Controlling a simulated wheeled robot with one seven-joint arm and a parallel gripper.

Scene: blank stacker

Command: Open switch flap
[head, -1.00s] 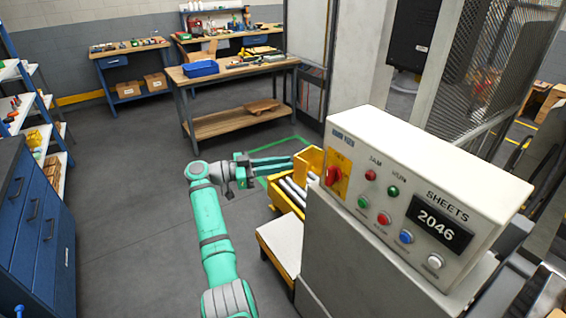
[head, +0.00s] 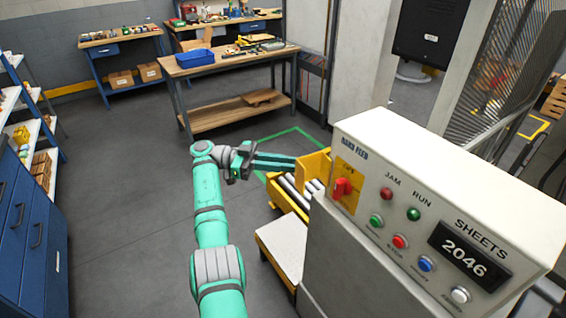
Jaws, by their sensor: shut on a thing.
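The white control box (head: 440,165) stands at the right. On its left part a red rotary switch (head: 342,188) sits exposed on a yellow plate (head: 351,174). A yellow box-shaped piece (head: 316,166), which looks like the switch flap swung out, stands at the panel's left edge. My gripper (head: 296,163) reaches in from the left with its long green fingers against this piece. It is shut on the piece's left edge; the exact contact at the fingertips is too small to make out.
Below my gripper are a yellow-framed roller track (head: 290,200) and a pale platform (head: 284,245). The panel carries several buttons, lamps and a display (head: 470,255) reading 2046. A workbench (head: 230,70) stands behind. Blue drawers (head: 32,235) are at the left; the floor between is clear.

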